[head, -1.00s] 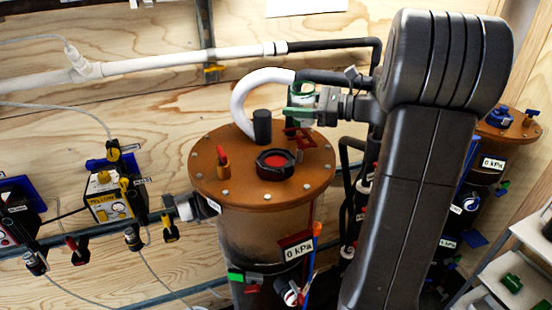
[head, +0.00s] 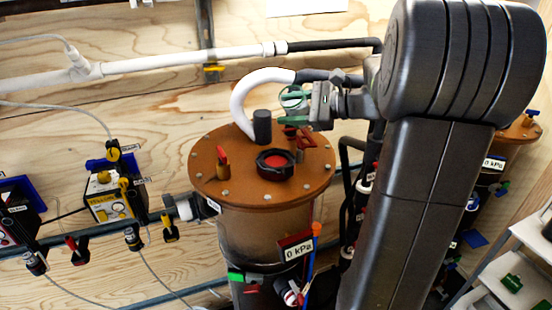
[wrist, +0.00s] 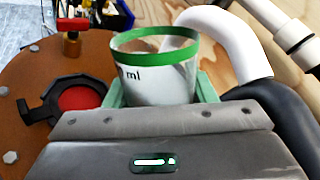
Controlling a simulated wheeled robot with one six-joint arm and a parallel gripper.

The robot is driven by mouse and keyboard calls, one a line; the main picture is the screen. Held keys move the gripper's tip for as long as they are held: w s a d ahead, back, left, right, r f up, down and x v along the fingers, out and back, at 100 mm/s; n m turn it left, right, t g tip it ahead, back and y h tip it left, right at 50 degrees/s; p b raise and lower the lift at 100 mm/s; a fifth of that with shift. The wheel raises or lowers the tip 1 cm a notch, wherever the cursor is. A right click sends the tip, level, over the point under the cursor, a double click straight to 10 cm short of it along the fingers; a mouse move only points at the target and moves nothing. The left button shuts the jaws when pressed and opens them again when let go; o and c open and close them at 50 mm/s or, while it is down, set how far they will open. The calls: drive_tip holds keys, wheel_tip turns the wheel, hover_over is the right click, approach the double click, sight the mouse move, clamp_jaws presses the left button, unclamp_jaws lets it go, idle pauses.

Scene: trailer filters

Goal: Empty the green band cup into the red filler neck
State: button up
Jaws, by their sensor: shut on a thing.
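The filler neck, a black ring around a red centre, lies left of the cup there (wrist: 80,99).
The brown lid (head: 232,184) also carries a red valve handle (head: 222,160), a black cylinder (head: 262,127) and a red part (head: 298,138) below my gripper. A white curved hose (head: 243,100) rises close to the cup's left. A pipe runs along the wooden wall.

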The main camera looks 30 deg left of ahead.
drive_tip(key=shift+s+n, duration=0.2)
drive_tip(key=shift+n, duration=0.1)
drive_tip(key=shift+s+f+n+t+h, duration=0.1)
drive_tip(key=shift+f+n+t+h, duration=0.15)
drive_tip(key=shift+n+t, duration=0.3)
idle(0.6)
drive_tip(key=shift+f+n+t, duration=0.2)
drive_tip(key=shift+n+t, duration=0.15)
drive_tip(key=shift+n, duration=0.2)
idle(0.6)
drive_tip(key=shift+r+n+t+h+b, duration=0.35)
drive_tip(key=shift+r+n+b, duration=0.2)
drive_tip(key=shift+b, duration=0.45)
idle(0.4)
drive_tip(key=shift+f+n+t+b, duration=0.45)
drive_tip(key=shift+f+n+b, duration=0.15)
drive_tip(key=shift+b, duration=0.85)
drive_tip(key=shift+s+a+r+n+t+h+b, duration=0.1)
drive_tip(key=shift+s+r+n+t+h+b, duration=0.25)
drive_tip(key=shift+r+n+t+b, duration=0.25)
idle(1.4)
drive_tip(key=shift+f+n+b, duration=0.25)
drive_tip(key=shift+b, duration=0.3)
